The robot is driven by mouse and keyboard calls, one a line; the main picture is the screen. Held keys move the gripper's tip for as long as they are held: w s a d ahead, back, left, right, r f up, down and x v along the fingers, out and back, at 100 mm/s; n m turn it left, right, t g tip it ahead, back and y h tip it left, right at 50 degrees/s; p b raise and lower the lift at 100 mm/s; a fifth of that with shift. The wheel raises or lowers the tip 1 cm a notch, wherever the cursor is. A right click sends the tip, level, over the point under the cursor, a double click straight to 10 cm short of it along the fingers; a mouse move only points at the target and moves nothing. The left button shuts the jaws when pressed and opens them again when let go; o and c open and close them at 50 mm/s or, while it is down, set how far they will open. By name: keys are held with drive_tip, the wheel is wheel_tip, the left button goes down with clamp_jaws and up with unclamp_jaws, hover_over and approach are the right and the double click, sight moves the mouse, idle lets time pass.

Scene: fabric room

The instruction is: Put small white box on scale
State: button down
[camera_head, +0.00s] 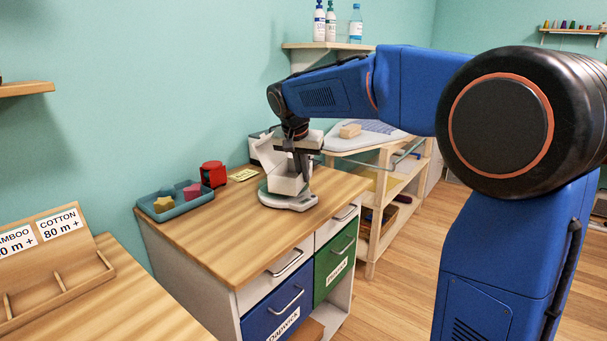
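A small white box (284,183) with what looks like a raised flap sits over the scale (298,203), a low pale device with a rounded base, on the wooden cabinet top. The box appears to rest on the scale, but I cannot tell for certain whether it touches. My gripper (299,165) points down at the box from above, its fingers at or in the box's upper part. The fingers are small and partly lost against the box, so I cannot tell whether they grip it.
A blue-grey tray (178,208) with coloured blocks, a red device (213,174) and a yellow card (243,175) are left of the scale. A wooden shelf unit (378,205) stands to the right. The front of the cabinet top (235,240) is clear.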

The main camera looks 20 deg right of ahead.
drive_tip(key=shift+f, duration=0.1)
drive_tip(key=c, duration=2)
unclamp_jaws()
drive_tip(key=v, duration=1.2)
drive_tip(key=s+d+f+n+y, duration=0.1)
drive_tip(key=s+d+f+n, duration=0.1)
drive_tip(key=s+f, duration=0.6)
drive_tip(key=s+d+f+n, duration=0.2)
drive_tip(key=s+f, duration=0.6)
drive_tip(key=s, duration=0.8)
drive_tip(key=s+d+f+n+t+y, duration=0.1)
drive_tip(key=s+d+f+n, duration=0.2)
drive_tip(key=s+f, duration=0.5)
drive_tip(key=shift+s+d+f+y, duration=0.1)
drive_tip(key=shift+s+d+y, duration=0.1)
drive_tip(key=shift+s, duration=0.75)
drive_tip(key=shift+s+d+f+y, duration=0.1)
drive_tip(key=shift+s+d, duration=0.15)
drive_tip(key=shift+s, duration=0.7)
